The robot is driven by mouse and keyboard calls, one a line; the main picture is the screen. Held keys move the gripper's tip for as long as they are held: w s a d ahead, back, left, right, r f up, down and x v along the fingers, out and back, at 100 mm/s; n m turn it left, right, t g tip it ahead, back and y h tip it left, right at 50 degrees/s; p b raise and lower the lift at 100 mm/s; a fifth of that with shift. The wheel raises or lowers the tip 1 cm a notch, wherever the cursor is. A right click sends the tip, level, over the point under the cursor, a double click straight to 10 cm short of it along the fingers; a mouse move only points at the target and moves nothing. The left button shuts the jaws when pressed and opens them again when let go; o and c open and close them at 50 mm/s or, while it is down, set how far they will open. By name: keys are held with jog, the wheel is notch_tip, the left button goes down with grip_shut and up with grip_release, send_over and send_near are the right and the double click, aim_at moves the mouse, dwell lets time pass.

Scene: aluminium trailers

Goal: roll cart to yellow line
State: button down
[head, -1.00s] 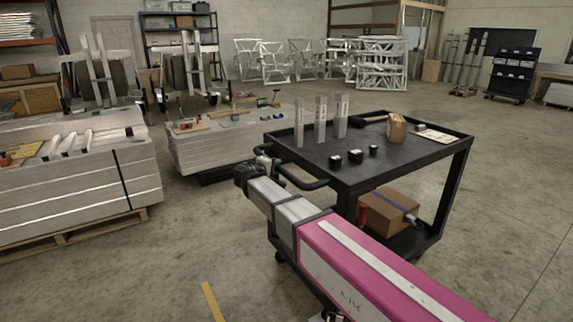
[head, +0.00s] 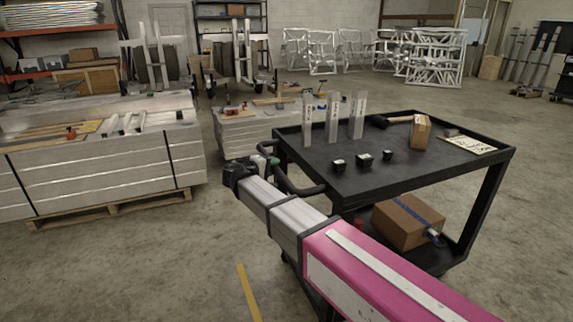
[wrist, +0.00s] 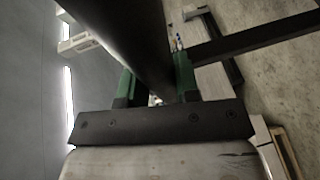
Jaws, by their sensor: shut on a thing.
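The black cart (head: 440,170) stands in front of me at the right in the head view. Its push handle (head: 302,187) sticks out at its left end. My gripper (head: 266,158) is at the handle, partly hidden behind my own arm. In the wrist view my gripper (wrist: 155,85) has its green fingers on either side of the dark handle bar (wrist: 140,40), shut on it. A yellow line (head: 248,292) shows on the floor at the bottom, left of the cart; its lower end is cut off by the frame.
On the cart top stand several clear upright pieces (head: 333,118), small black blocks (head: 364,159), a small carton (head: 420,132) and a mallet (head: 392,121). A cardboard box (head: 408,222) is on the lower shelf. Stacked aluminium panels (head: 100,170) stand on a pallet at left. Floor between is clear.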

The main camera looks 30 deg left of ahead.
jog(key=s+a, duration=0.5)
jog(key=s, duration=0.1)
jog(key=shift+s+a+f, duration=0.1)
dwell(0.4)
jog(key=c, duration=0.8)
grip_release()
jog(key=shift+a, duration=0.1)
jog(key=shift+c, duration=0.2)
jog(key=v, duration=1.1)
